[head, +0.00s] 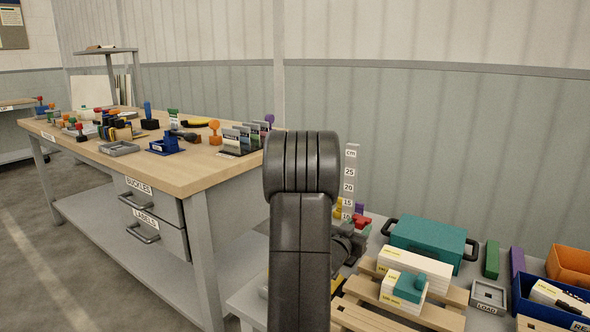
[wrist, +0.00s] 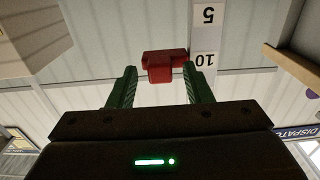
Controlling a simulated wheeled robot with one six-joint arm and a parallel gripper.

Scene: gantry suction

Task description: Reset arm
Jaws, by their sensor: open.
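My arm, dark grey, stands upright in the middle of the head view and hides much of what is behind it. My gripper (wrist: 159,70) shows in the wrist view with its two green fingers apart and nothing clearly held. A red block-like piece (wrist: 163,65) appears beyond and between the fingertips, beside a white scale strip (wrist: 206,40) marked 5 and 10. I cannot tell whether the fingers touch it. In the head view the upright cm scale (head: 350,180) rises just right of my arm, with a red piece (head: 361,220) near its foot.
A wooden workbench (head: 200,172) with tools and drawers stands at left. At right are a teal case (head: 428,243), wooden slats (head: 447,291), white boxes (head: 403,290), a grey LOAD tray (head: 488,295), a blue bin (head: 535,308) and an orange bin (head: 570,263).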

